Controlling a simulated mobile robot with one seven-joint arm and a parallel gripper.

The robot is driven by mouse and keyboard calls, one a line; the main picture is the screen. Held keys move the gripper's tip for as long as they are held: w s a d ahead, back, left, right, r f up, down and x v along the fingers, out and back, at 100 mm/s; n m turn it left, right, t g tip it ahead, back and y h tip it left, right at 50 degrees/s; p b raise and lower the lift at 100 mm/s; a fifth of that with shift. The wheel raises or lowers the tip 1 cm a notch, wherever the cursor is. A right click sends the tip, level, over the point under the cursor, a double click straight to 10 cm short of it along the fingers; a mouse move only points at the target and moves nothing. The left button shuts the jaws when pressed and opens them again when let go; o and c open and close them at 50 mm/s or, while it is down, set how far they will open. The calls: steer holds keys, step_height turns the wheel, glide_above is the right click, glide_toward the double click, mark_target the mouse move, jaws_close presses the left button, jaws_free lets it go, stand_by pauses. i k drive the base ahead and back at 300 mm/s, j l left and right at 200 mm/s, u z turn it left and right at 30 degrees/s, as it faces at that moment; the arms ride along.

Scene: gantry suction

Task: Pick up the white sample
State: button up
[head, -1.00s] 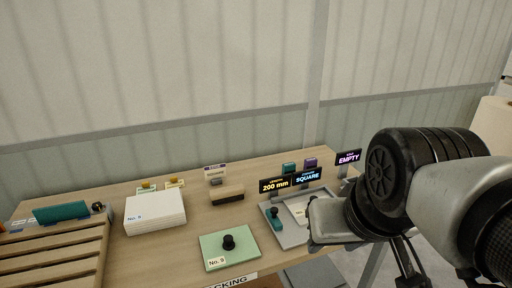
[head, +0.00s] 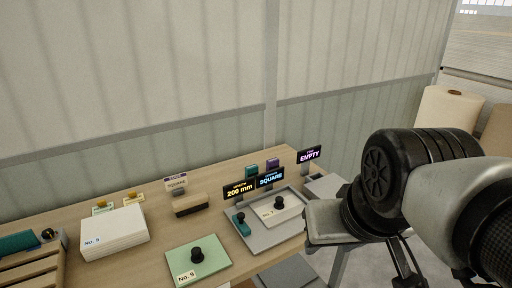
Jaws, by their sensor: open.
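A white plate with a black knob and a small label (head: 282,209) lies in the grey tray (head: 268,238) at the middle right of the bench. A stack of white sheets labelled "No. 8" (head: 115,233) sits further left. A pale green plate labelled "No. 9" with a black knob (head: 208,262) lies at the front of the bench. My arm fills the right side, and its grey link hides the tray's right end. I cannot make out my gripper's fingers in this view.
Lit signs reading "200 mm" (head: 239,190), "SQUARE" (head: 270,178) and "EMPTY" (head: 309,154) stand around the tray. A wooden block (head: 191,204) stands behind the green plate. A slatted wooden rack (head: 35,268) is at far left.

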mark_target(277, 209)
steer(key=i+l+u, duration=0.35)
steer(key=l, duration=0.2)
steer(key=i+l+u, duration=0.2)
steer(key=l+u, duration=0.2)
steer(key=l, duration=0.2)
steer(key=i+l+u, duration=0.15)
steer(key=l, duration=0.2)
